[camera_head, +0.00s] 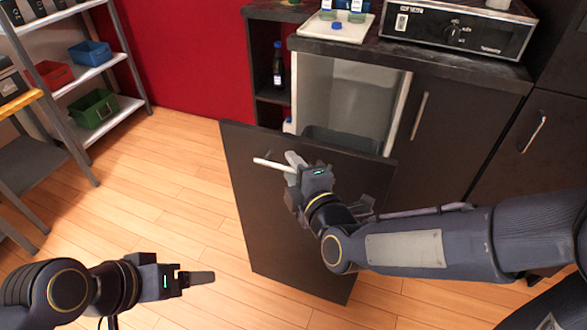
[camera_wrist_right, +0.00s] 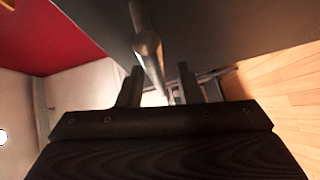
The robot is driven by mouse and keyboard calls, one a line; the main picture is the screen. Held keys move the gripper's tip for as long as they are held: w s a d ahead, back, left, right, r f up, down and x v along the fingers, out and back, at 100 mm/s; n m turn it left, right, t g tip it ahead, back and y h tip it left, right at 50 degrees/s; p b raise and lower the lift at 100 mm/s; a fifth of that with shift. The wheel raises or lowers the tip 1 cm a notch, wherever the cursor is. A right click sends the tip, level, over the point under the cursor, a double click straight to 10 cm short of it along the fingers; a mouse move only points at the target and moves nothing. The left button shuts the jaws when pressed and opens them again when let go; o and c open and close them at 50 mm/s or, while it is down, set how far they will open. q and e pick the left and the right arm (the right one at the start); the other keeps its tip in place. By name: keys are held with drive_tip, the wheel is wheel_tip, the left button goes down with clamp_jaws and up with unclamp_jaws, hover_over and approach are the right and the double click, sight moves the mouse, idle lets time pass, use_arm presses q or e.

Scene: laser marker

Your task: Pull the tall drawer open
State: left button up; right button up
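The tall drawer's dark front panel (camera_head: 285,225) stands well out from the cabinet, with an open space behind it. Its light bar handle (camera_head: 268,163) is on the upper part of the panel. My right gripper (camera_head: 293,165) is at this handle. In the right wrist view the handle (camera_wrist_right: 148,45) runs between the two fingers of the right gripper (camera_wrist_right: 160,82), with gaps visible on both sides, so the fingers look open around it. My left gripper (camera_head: 205,277) is over the floor at lower left, away from the drawer; its finger gap is not visible.
A bin (camera_head: 335,140) shows behind the drawer front. A closed cabinet door (camera_head: 435,140) is to the right. The counter above holds a machine (camera_head: 460,32) and a white tray (camera_head: 350,30). Shelves with a green bin (camera_head: 95,108) stand at left. The wooden floor (camera_head: 170,190) between is clear.

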drive_tip(key=p+v, duration=0.1)
drive_tip(key=v, duration=0.6)
drive_tip(key=shift+s+p, duration=0.3)
drive_tip(key=shift+d, duration=0.2)
